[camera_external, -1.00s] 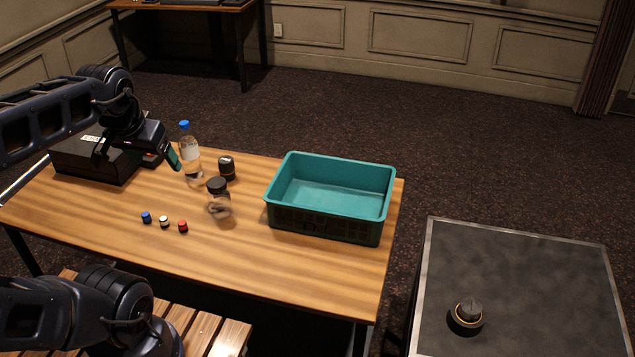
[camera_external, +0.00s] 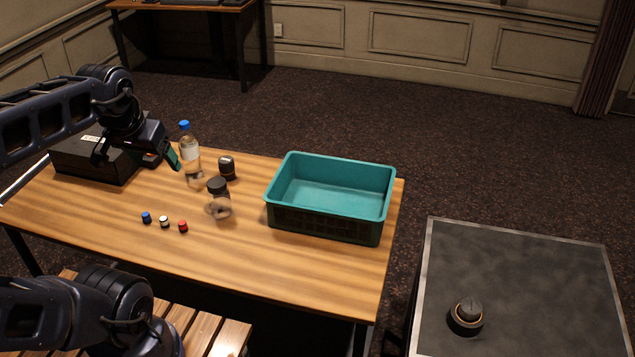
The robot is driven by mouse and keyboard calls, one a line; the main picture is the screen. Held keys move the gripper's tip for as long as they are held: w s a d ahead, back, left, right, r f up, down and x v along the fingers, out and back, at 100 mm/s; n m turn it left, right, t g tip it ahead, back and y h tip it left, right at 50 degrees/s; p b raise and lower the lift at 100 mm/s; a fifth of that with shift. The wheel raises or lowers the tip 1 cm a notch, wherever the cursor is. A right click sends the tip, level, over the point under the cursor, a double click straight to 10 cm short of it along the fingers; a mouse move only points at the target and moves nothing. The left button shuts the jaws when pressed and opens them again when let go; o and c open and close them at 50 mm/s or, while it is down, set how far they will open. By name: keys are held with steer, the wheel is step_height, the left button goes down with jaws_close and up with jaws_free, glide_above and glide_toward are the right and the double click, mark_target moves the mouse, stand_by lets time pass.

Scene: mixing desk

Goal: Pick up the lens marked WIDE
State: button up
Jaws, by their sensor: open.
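A small black lens (camera_external: 227,168) stands upright on the wooden desk, right of the water bottle. Another black, lens-like object with an orange ring (camera_external: 467,316) sits on the grey side table at the lower right. I cannot read any marking on either, so I cannot tell which is WIDE. My gripper (camera_external: 172,160) is above the desk's left part, near the black box and just left of the bottle. It is open and apart from both lenses. Its fingertips are small and partly hidden by the wrist.
A water bottle (camera_external: 191,160) and a dark-lidded jar (camera_external: 219,200) stand near the gripper. Blue, white and red small caps (camera_external: 183,226) lie in front. A black box (camera_external: 92,160) is at the left. A teal crate (camera_external: 331,228) stands at the desk's right. The front middle is clear.

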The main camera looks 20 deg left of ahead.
steer(key=m+g, duration=0.5)
steer(key=m, duration=1.2)
glide_above(225, 159)
steer(key=f, duration=2.6)
steer(key=shift+s+d+f, duration=0.15)
steer(key=shift+s+f, duration=0.15)
steer(key=shift+s, duration=0.1)
steer(key=shift+m, duration=0.3)
steer(key=shift+w+f, duration=0.15)
steer(key=shift+f, duration=2.65)
steer(key=shift+w+f, duration=0.15)
steer(key=shift+f, duration=2.65)
steer(key=c, duration=1.3)
